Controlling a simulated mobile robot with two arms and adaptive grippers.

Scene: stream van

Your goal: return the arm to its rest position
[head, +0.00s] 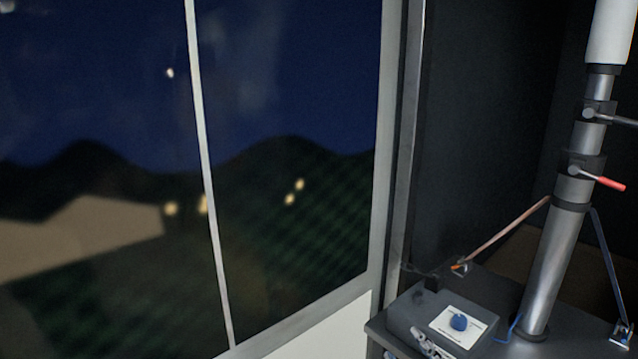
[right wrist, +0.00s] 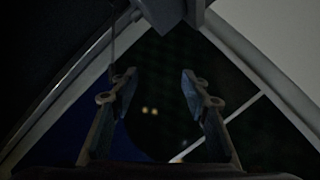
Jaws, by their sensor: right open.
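My right gripper (right wrist: 158,88) shows in the right wrist view. Its two fingers stand apart with nothing between them. Beyond the fingers is the dark window, tilted in that view, with small yellow lights and a pale bar. I cannot make out the right gripper clearly in the head view. My left gripper is in neither view. No rest position is marked in these frames.
A large window (head: 290,200) with a pale frame fills the left and middle. At the right a metal mast (head: 555,260) with a red-handled clamp (head: 600,181) rises from a dark bench.

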